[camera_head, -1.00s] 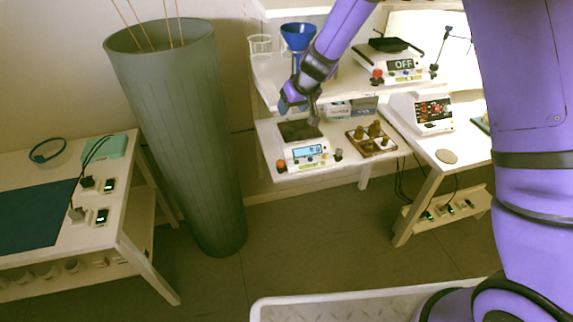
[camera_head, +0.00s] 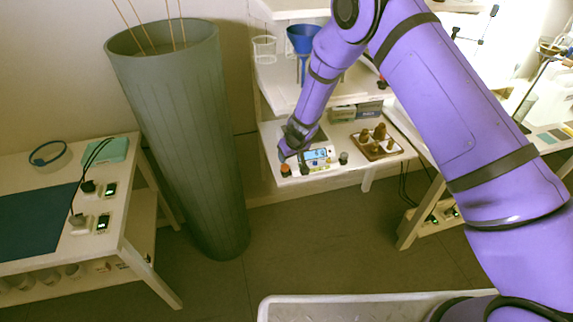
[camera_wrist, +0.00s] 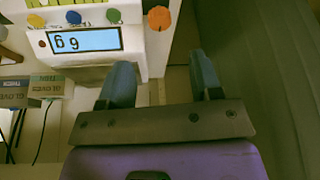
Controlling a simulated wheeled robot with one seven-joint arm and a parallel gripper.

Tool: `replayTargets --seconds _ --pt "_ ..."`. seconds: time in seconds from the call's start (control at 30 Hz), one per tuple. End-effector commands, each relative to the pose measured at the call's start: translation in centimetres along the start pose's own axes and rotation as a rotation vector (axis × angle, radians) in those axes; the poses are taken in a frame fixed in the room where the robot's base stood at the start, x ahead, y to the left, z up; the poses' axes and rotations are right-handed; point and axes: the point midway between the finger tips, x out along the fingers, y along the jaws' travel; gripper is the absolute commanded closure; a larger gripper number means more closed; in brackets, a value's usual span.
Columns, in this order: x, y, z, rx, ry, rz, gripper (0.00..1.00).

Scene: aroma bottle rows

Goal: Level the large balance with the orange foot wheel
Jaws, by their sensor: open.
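A white balance (camera_head: 318,154) with a lit display stands on the lower shelf board. It also shows at the upper left in the wrist view (camera_wrist: 92,62), its digits turned over. Its orange foot wheel (camera_head: 286,170) is at the front left corner; in the wrist view the orange wheel (camera_wrist: 158,18) lies ahead of the fingertips. A dark foot wheel (camera_head: 343,158) is at the other front corner. My gripper (camera_head: 293,160) is over the balance's left front, close to the orange wheel. In the wrist view my gripper (camera_wrist: 163,75) is open and empty. The level bubble cannot be made out.
A weight tray (camera_head: 376,153) with several brown weights sits right of the balance. A blue funnel (camera_head: 303,40) and a glass beaker (camera_head: 264,48) stand on the shelf above. A tall grey bin (camera_head: 185,140) stands left. My arm hides much of the right side.

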Motion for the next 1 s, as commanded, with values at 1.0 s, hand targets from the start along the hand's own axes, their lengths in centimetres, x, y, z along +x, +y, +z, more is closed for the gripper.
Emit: replayTargets --seconds 1.0 --pt "9.3 0.0 0.0 0.0 -0.001 -0.001 0.41"
